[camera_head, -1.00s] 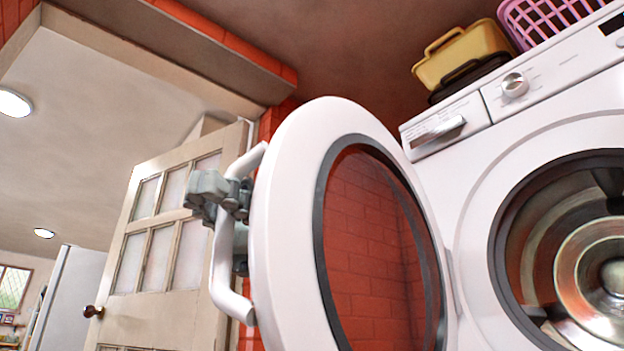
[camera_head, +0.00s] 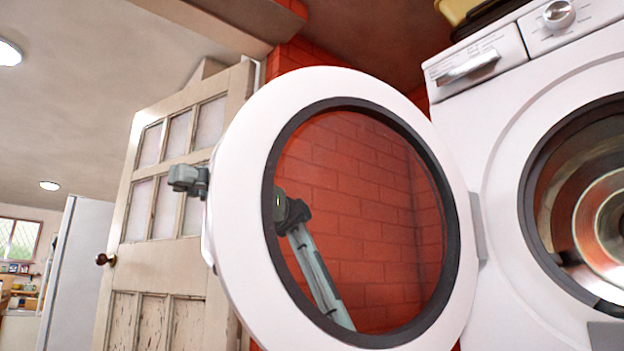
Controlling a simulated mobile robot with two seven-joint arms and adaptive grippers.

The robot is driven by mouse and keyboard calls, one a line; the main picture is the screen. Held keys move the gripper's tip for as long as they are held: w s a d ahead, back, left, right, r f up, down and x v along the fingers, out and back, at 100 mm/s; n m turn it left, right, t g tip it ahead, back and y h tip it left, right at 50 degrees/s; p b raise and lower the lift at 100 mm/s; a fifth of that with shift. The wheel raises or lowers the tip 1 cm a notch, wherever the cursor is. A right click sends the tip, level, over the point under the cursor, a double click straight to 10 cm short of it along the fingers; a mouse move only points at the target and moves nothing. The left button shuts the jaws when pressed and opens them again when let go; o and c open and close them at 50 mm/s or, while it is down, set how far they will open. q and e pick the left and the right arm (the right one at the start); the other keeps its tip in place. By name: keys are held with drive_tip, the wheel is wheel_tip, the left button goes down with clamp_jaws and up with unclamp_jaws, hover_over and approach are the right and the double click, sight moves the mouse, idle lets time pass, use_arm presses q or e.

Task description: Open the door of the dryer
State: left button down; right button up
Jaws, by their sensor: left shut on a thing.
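The round white dryer door (camera_head: 238,200) stands swung wide open, hinged on its right side to the white dryer (camera_head: 470,130). Its dark-rimmed glass faces me. My left gripper (camera_head: 188,180) shows at the door's left edge, shut on the white door handle (camera_head: 208,240), of which only a sliver shows. The rest of the handle and part of the gripper are hidden behind the door. My left wrist and forearm show through the glass. The dryer's round opening shows its metal drum (camera_head: 605,220). My right gripper is not in view.
A paneled cream room door (camera_head: 165,265) stands ajar behind the dryer door, to the left. A red brick wall (camera_head: 300,60) is behind. A yellow container (camera_head: 455,8) sits on top of the dryer. A white fridge (camera_head: 78,270) stands farther left.

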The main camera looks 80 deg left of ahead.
use_arm(q)
drive_tip(key=shift+w+r, duration=0.1)
drive_tip(key=c, duration=1.9)
unclamp_jaws()
drive_tip(key=shift+d, duration=0.1)
drive_tip(key=shift+o, duration=0.2)
drive_tip(key=v, duration=0.7)
drive_tip(key=shift+a, duration=0.25)
drive_tip(key=shift+w, duration=0.1)
